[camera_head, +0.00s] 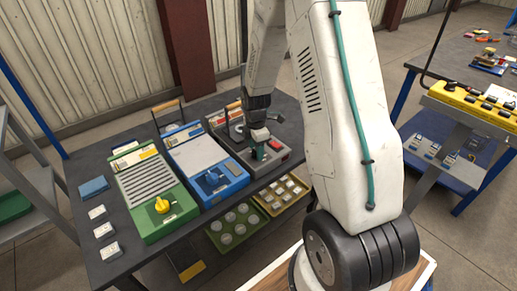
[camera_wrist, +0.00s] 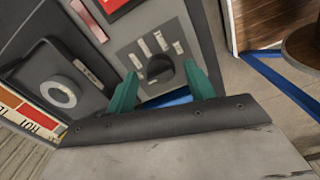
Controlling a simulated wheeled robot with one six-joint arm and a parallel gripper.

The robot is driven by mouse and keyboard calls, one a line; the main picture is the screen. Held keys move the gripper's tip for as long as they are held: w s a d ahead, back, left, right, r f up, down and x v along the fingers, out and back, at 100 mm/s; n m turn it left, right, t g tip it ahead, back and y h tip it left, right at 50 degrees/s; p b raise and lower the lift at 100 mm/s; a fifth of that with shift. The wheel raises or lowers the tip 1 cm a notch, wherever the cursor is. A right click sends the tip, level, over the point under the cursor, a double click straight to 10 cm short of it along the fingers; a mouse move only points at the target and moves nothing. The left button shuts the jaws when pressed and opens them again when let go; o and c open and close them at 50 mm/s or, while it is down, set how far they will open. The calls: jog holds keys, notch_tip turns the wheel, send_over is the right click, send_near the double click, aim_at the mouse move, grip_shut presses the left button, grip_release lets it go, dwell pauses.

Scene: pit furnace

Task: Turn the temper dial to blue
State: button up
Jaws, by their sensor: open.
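The dial (camera_wrist: 160,70) is a dark round knob on a grey panel in the wrist view. Several small pale label plates are set in an arc beside it; their words are too small to read, and I cannot tell which one the dial points to. My gripper (camera_wrist: 163,78) is open, with one green finger on each side of the dial; I cannot tell whether they touch it. In the head view my gripper (camera_head: 260,146) is over the front of the grey and red unit (camera_head: 283,158), and hides the dial there.
A blue unit (camera_head: 205,158) and a green unit with a yellow knob (camera_head: 148,190) stand to the left on the dark bench. A yellow-topped stand (camera_head: 470,105) is at the right.

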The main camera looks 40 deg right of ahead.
jog(key=shift+f, duration=0.5)
